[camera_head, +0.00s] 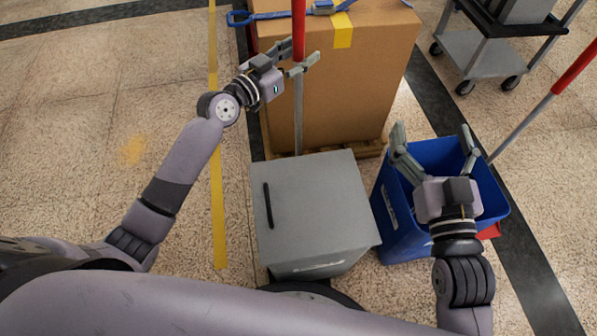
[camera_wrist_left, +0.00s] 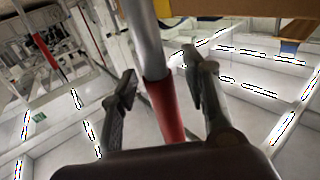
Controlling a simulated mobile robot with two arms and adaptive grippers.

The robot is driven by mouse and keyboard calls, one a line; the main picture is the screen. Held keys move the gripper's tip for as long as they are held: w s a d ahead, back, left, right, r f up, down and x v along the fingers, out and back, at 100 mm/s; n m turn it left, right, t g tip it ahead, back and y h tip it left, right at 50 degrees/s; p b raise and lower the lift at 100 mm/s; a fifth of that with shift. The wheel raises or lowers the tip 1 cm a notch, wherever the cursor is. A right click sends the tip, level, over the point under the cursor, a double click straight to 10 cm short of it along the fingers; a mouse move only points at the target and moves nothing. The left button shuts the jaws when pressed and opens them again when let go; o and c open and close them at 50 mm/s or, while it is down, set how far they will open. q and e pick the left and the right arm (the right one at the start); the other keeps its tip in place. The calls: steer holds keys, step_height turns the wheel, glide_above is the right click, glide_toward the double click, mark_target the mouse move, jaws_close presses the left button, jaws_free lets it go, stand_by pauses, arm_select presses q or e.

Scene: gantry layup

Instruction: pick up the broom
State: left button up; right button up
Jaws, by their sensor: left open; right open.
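A long pole, red above and grey metal below, stands upright in front of the cardboard box; I take it for the broom handle (camera_head: 298,115). Its lower end is hidden behind the grey cabinet. My left gripper (camera_head: 299,62) is open at the pole, near where red meets grey. In the left wrist view the handle (camera_wrist_left: 163,105) passes between the two open fingers (camera_wrist_left: 160,85); I cannot tell whether either touches it. My right gripper (camera_head: 432,135) is open and empty above the blue bin.
A grey cabinet (camera_head: 310,205) with a black handle stands close in front of me. Behind it is the strapped cardboard box (camera_head: 370,90) on a pallet. The blue bin (camera_head: 398,225), a second red-and-grey pole (camera_head: 572,68) and a cart (camera_head: 480,55) are at right. Left floor is clear.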

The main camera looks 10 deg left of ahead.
arm_select(q)
steer(key=shift+c, duration=0.5)
jaws_close()
steer(key=shift+r, duration=0.1)
steer(key=shift+r, duration=0.1)
